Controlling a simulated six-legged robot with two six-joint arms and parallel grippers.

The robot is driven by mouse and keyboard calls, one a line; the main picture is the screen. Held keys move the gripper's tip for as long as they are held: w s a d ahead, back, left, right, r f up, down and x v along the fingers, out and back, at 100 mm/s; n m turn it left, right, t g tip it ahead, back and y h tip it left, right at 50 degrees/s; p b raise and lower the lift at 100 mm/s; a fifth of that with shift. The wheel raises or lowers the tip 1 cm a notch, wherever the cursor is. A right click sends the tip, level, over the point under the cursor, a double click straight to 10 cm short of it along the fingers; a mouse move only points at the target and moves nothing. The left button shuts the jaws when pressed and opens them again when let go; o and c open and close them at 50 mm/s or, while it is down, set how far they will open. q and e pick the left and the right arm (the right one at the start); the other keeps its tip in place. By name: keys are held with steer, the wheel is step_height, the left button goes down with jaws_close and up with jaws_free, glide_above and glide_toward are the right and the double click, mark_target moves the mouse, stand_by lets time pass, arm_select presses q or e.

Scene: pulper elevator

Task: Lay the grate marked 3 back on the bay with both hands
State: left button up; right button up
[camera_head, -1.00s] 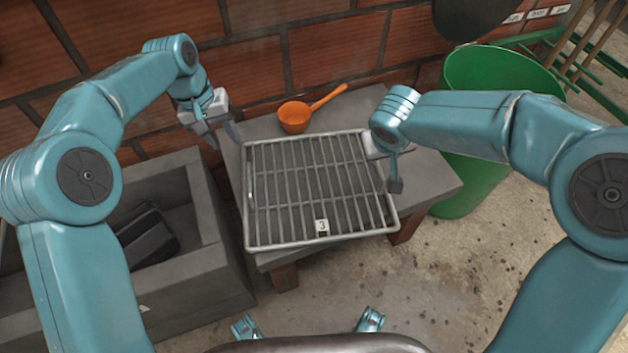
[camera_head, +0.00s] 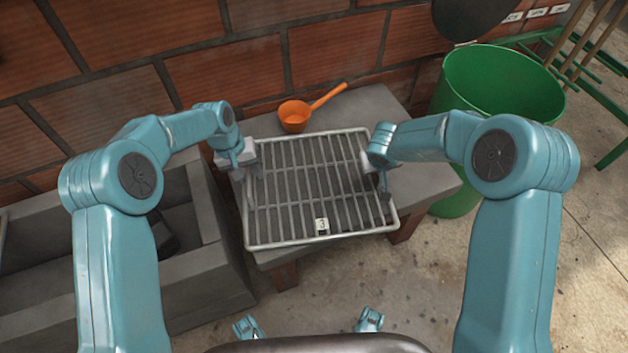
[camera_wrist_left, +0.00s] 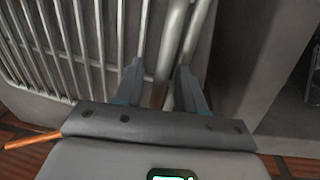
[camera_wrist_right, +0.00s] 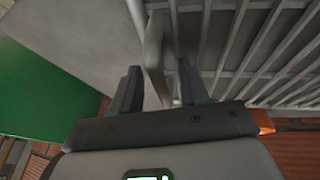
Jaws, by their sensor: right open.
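The grate marked 3 (camera_head: 322,226) is a grey metal grid with a small white number tag on its front bar. It lies flat on a grey slab table (camera_head: 430,183). My left gripper (camera_head: 248,177) is at the grate's left side. In the left wrist view the fingers (camera_wrist_left: 158,72) are apart, with the grate's side rail (camera_wrist_left: 170,40) running between them. My right gripper (camera_head: 384,190) is at the grate's right side. In the right wrist view its fingers (camera_wrist_right: 158,72) are apart, with the grate's side rail (camera_wrist_right: 152,50) between them.
An orange ladle (camera_head: 294,113) lies on the table behind the grate. A grey trough (camera_head: 190,270) with a dark block (camera_head: 165,235) inside stands at the left. A green bin (camera_head: 510,80) stands at the right. A brick wall (camera_head: 230,75) is behind.

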arm_select(q)
jaws_close()
arm_select(e)
jaws_close()
stand_by(1.2)
